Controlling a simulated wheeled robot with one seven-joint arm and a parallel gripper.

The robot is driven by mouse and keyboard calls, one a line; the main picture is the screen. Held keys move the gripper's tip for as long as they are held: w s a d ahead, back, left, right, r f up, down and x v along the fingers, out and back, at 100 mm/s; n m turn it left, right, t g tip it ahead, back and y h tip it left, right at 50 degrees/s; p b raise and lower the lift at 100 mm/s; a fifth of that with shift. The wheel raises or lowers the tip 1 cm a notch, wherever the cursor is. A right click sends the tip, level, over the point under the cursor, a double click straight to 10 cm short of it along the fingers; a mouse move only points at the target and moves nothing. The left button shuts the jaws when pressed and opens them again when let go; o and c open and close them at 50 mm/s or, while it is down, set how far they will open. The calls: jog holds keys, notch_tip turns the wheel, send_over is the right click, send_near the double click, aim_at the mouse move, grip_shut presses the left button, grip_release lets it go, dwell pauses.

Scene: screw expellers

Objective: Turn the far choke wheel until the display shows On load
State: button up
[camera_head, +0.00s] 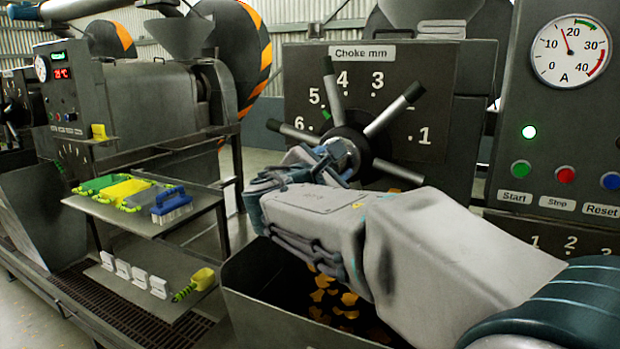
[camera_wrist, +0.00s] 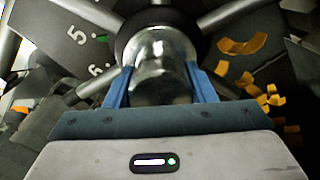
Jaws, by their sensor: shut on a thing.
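The choke wheel (camera_head: 355,150), dark-hubbed with several metal spokes, is on a grey "Choke mm" plate (camera_head: 420,72) marked with numbers. A small green mark is near the 5. My gripper (camera_head: 342,158) reaches the wheel's centre. In the wrist view, its two blue fingers (camera_wrist: 160,88) are shut on the shiny round metal hub end (camera_wrist: 160,62) of the wheel. Spokes spread around it. A small display (camera_head: 62,73) with red digits and a green line is at the far left; I cannot read it.
A bin (camera_head: 275,300) with orange flakes lies below my arm.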

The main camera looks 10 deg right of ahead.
dwell(0.3)
jog(key=o, duration=1.4)
jog(key=shift+s+a, duration=0.1)
jog(key=b+v, duration=0.1)
jog(key=v, duration=1.2)
jog(key=shift+s+a, duration=0.2)
jog(key=shift+s, duration=0.05)
jog(key=shift+f, duration=0.1)
